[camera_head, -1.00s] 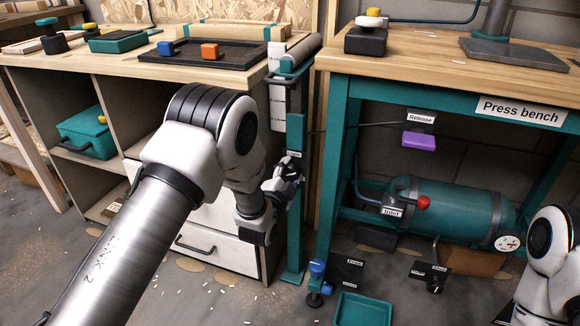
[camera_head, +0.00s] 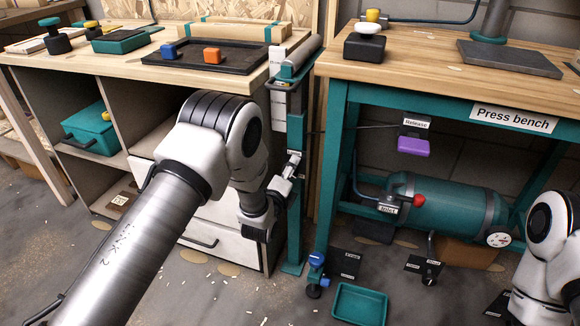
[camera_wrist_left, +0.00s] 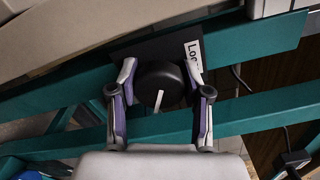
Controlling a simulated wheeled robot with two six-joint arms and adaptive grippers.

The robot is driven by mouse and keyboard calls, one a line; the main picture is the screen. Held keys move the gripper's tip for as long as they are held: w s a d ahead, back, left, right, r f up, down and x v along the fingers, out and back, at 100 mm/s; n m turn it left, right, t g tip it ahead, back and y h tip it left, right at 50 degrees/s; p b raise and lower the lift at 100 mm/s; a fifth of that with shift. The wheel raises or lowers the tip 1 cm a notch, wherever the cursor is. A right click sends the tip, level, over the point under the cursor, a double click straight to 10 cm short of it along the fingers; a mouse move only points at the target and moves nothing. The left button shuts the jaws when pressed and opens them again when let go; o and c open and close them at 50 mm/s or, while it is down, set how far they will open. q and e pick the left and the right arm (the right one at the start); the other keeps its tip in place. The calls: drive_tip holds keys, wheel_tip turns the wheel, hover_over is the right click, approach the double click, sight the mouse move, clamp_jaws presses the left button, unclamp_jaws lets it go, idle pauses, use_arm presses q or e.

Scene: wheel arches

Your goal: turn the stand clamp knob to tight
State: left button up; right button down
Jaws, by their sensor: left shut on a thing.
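The stand clamp knob (camera_wrist_left: 158,86) is a round black knob with a white pointer line, seen in the left wrist view. It sits on a dark plate (camera_wrist_left: 140,48) with a partly hidden white label that starts "Loo". The pointer line stands slightly tilted, away from the label. My left gripper (camera_wrist_left: 160,82) has one finger on each side of the knob and is shut on it. In the head view my left gripper (camera_head: 288,178) is at the teal stand post (camera_head: 296,225), and the knob is hidden there. My right gripper is not in view.
A drawer cabinet (camera_head: 215,235) is close on the left. A teal tray (camera_head: 360,303) lies on the floor.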

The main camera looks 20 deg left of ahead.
use_arm(q)
drive_tip(key=m+p, duration=0.1)
drive_tip(key=m, duration=0.4)
drive_tip(key=shift+m, duration=0.4)
drive_tip(key=o, duration=1.2)
drive_tip(key=shift+s, duration=0.1)
drive_tip(key=s, duration=1.1)
drive_tip(key=shift+s+a, duration=0.15)
drive_tip(key=shift+s, duration=0.25)
